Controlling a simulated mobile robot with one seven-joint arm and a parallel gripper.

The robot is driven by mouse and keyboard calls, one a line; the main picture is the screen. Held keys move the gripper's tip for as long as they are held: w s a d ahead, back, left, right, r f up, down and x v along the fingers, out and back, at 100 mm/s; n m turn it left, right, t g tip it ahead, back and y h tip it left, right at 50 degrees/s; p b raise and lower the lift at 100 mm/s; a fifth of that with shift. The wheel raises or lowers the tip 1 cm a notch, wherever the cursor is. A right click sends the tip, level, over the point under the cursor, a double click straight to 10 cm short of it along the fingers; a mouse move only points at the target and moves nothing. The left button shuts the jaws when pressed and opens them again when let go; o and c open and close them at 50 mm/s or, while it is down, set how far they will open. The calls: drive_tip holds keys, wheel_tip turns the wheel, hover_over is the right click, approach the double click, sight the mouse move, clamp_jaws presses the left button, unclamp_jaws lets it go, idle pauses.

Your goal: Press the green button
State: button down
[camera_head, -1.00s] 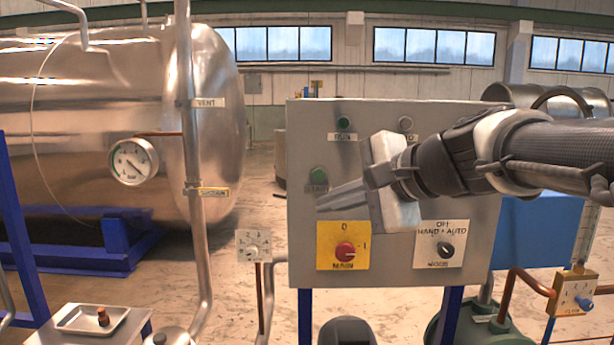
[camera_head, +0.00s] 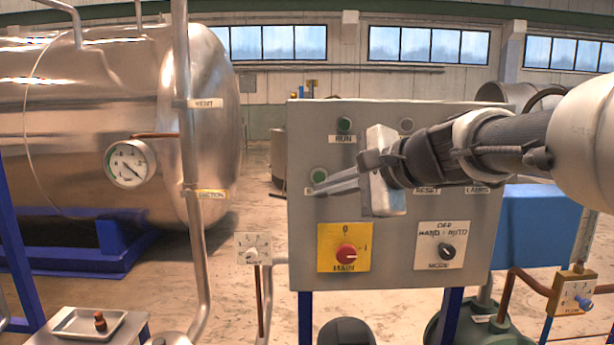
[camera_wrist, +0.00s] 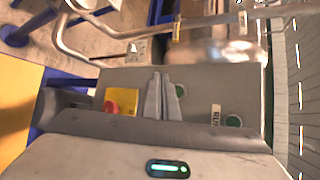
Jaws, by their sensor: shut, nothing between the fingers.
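The grey control panel (camera_head: 470,125) faces me. A round green button (camera_head: 319,175) sits at its left edge, its label mostly hidden behind my gripper. Another round green fitting (camera_head: 344,124) is above it, labelled RUN. My gripper (camera_head: 312,190) is shut and empty, its fingers pointing left with the tips just below the lower green button in the picture. I cannot tell whether they touch the panel. In the wrist view the fingers (camera_wrist: 160,76) stand beside a green button (camera_wrist: 181,90), partly hidden by a finger. The RUN fitting shows further right (camera_wrist: 234,121).
A red MAIN knob (camera_head: 346,253) on a yellow plate and a black MODE selector (camera_head: 446,250) are lower on the panel. A steel pipe (camera_head: 190,220), a gauge (camera_head: 130,163) and a large tank (camera_head: 100,110) stand left. Open floor (camera_head: 240,310) lies between.

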drive_tip(key=shift+w+p, duration=0.35)
drive_tip(key=shift+w, duration=2.25)
drive_tip(key=shift+w, duration=0.1)
drive_tip(key=shift+w, duration=0.35)
drive_tip(key=shift+w, duration=0.45)
idle(0.5)
drive_tip(key=shift+s, duration=0.1)
drive_tip(key=shift+s+b, duration=0.3)
drive_tip(key=shift+s, duration=0.5)
drive_tip(key=s+b, duration=0.1)
drive_tip(key=s, duration=0.4)
idle(0.4)
